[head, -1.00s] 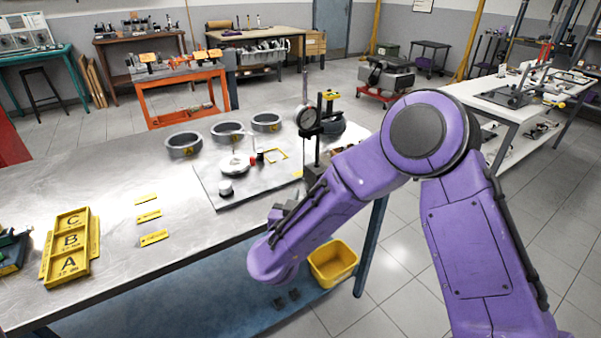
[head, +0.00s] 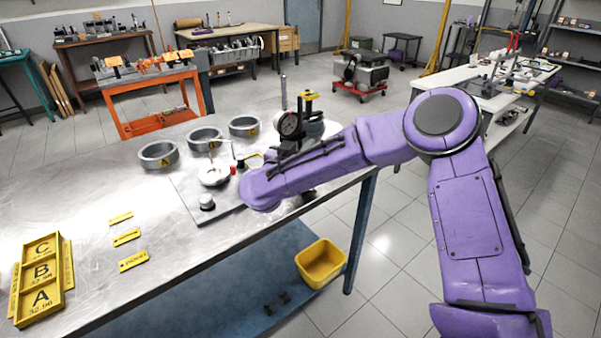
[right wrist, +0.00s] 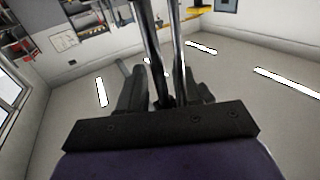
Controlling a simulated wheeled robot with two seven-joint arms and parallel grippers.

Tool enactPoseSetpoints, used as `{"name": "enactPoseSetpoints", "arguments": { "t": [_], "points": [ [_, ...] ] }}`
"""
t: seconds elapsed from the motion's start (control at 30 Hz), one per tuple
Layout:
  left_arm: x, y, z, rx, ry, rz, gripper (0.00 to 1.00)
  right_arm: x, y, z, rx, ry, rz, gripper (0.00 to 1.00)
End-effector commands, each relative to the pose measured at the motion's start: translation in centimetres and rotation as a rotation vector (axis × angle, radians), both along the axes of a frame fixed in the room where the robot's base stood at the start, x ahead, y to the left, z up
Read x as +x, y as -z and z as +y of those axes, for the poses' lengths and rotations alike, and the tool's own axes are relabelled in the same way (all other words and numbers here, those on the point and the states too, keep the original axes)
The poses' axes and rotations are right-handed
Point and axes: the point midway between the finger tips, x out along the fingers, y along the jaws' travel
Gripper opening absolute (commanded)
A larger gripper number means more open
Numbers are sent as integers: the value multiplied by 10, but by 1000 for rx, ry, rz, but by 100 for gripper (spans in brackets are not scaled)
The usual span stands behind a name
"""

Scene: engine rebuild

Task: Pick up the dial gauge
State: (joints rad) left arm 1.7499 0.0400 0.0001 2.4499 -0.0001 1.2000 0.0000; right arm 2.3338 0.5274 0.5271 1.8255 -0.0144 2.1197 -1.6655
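The dial gauge (head: 288,124), with a round dark-rimmed face, stands upright at the far right of the workbench, by a dark stand with a yellow top (head: 308,97). My right forearm reaches in from the right, and its wrist end is just in front of and below the gauge. It hides the lower part of the stand. In the right wrist view my right gripper (right wrist: 162,92) has its two dark fingers apart, with shiny metal rods between or beyond them. I cannot tell whether they touch. My left gripper is out of view.
On the metal bench (head: 150,215) are several grey rings (head: 158,154), a plate with a white round piece (head: 214,174) and a small knob (head: 207,202), yellow labels (head: 126,238) and a yellow A-B-C tray (head: 41,271). A yellow bin (head: 320,263) sits below.

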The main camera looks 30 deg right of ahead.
Motion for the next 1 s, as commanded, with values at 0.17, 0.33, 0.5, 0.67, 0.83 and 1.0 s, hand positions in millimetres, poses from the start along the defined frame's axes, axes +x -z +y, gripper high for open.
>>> {"name": "enactPoseSetpoints", "arguments": {
  "t": [0.17,0.33,0.5,0.67,0.83,1.0],
  "points": [
    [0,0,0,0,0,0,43,1,0,1,-1,-3,-1,27],
    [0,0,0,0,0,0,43,1,0,1,-1,-3,-1,0],
    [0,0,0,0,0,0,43,1,-3,2,-2,-5,-6,0],
    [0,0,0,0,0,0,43,1,-4,2,-2,-5,-6,0],
    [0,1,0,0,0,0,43,1,-15,2,-2,-5,-7,0],
    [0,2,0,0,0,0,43,1,-32,2,-2,-5,-8,0]
  ]
}}
